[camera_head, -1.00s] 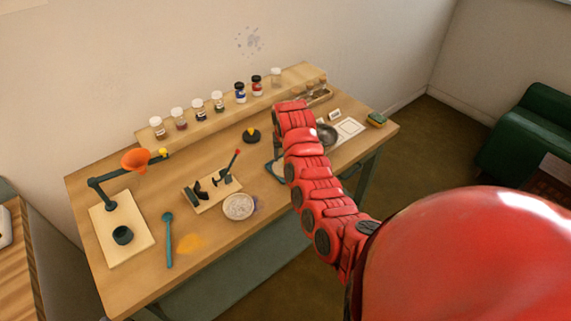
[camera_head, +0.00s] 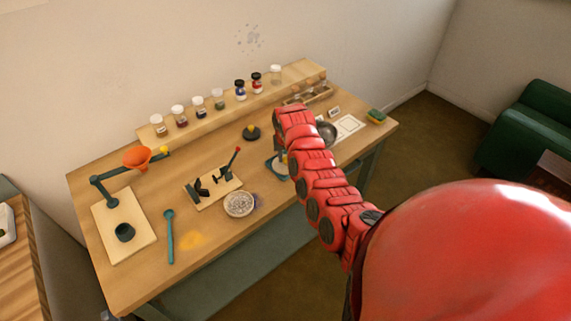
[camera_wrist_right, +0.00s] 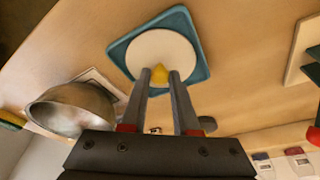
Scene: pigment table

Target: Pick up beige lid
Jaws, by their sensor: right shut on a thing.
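The beige lid (camera_wrist_right: 150,52) is a pale round disc with a yellow knob (camera_wrist_right: 159,71). In the right wrist view it is on a teal square tray (camera_wrist_right: 196,38). My right gripper (camera_wrist_right: 160,74) is shut on the lid's knob, one finger on each side. In the head view my right forearm and hand hide most of the lid; part of the teal tray (camera_head: 274,170) shows left of the hand. I cannot tell whether the lid still touches the tray. My left gripper is not in view.
A metal bowl (camera_wrist_right: 72,108) stands close beside the tray. A black lid with a yellow knob (camera_head: 251,132) and a speckled dish (camera_head: 239,204) lie to the left. Jars line the back shelf (camera_head: 210,110). A wooden stand (camera_head: 203,194) with black holders is further left.

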